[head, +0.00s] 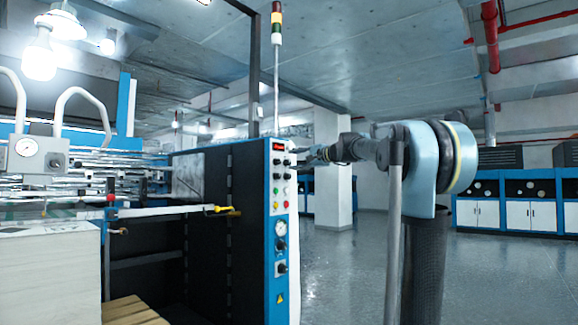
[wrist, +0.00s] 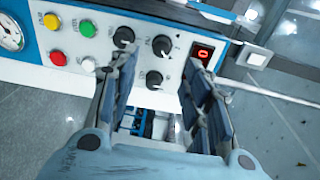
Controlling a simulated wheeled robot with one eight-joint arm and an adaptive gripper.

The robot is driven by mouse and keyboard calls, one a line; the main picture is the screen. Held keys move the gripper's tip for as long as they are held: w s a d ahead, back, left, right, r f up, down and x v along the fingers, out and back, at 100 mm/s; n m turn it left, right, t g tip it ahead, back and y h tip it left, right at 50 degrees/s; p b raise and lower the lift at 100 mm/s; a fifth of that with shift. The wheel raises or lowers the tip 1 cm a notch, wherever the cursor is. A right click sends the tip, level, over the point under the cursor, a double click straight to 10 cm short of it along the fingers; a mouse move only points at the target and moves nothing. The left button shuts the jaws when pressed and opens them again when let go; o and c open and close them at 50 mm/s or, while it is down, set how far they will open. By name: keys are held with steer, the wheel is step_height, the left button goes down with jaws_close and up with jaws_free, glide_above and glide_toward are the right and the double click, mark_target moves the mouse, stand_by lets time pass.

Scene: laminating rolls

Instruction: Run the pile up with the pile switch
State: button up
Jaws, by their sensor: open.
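The blue and white control panel (head: 280,215) stands at the machine's right end in the head view. In the wrist view it shows black knobs (wrist: 161,45), a red lit display (wrist: 202,53) and yellow (wrist: 52,22), green (wrist: 87,28), red (wrist: 58,58) and white (wrist: 88,64) buttons. I cannot tell which control is the pile switch; the labels are too small. The pile (head: 50,270), a white stack, stands at the lower left on wooden slats. My gripper (head: 312,157) is at the panel's upper part. In the wrist view its fingers (wrist: 160,85) are apart, with knobs beyond and between them.
A pressure gauge (head: 281,228) and a lower black knob (head: 281,268) sit further down the panel. A yellow-handled bar (head: 222,209) juts near the machine's dark side. Floor (head: 340,265) right of the panel is clear. A pillar (head: 333,180) stands behind.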

steer(key=shift+v, duration=1.3)
steer(key=s+d+f+n+g+h, duration=0.2)
steer(key=s+f+n+g+h, duration=0.1)
steer(key=s+f, duration=1.1)
steer(key=s+d+f+n+g+h, duration=0.25)
steer(key=s+f, duration=0.65)
steer(key=f, duration=0.9)
steer(key=s+d+f+n+g+h, duration=0.1)
steer(key=s+d+f+h, duration=0.1)
steer(key=s+d+f, duration=0.2)
steer(key=s+d+f+n+g+h, duration=0.1)
steer(key=s+d+f+h, duration=0.2)
steer(key=s+f, duration=0.7)
steer(key=s+d+f+n+g+h, duration=0.1)
steer(key=s+d+f, duration=0.6)
steer(key=f, duration=0.7)
steer(key=shift+s+d+f+h, duration=0.25)
steer(key=shift+s+f+h, duration=0.15)
steer(key=shift+s+h, duration=0.25)
steer(key=shift+w+g, duration=0.15)
steer(key=shift+g, duration=0.1)
steer(key=shift+w+f, duration=0.2)
steer(key=shift+w, duration=0.2)
